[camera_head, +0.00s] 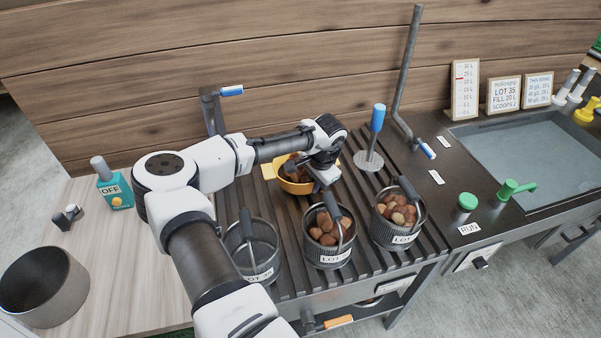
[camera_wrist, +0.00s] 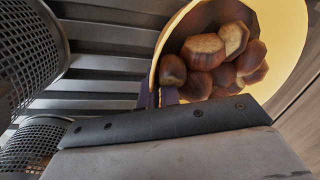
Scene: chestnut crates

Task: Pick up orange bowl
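The orange bowl (camera_head: 294,187) holds several brown chestnuts and sits over the slatted rack, behind the wire baskets. In the wrist view the bowl (camera_wrist: 290,30) is very close, with its chestnuts in plain sight. My gripper (camera_head: 325,178) is at the bowl's right front side. In the wrist view its narrow fingertips (camera_wrist: 160,98) are close together at the bowl's rim, one on each side of it, and look shut on it. The dark gripper body hides the lower part of the bowl. I cannot tell whether the bowl touches the rack.
Baskets with upright handles stand in front: an empty one (camera_head: 252,250), and two with chestnuts (camera_head: 328,255) (camera_head: 398,232). A blue-handled tool (camera_head: 376,120) stands right of the bowl. The sink (camera_head: 530,155) is at the right. Wooden counter (camera_head: 130,260) at left has clear room.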

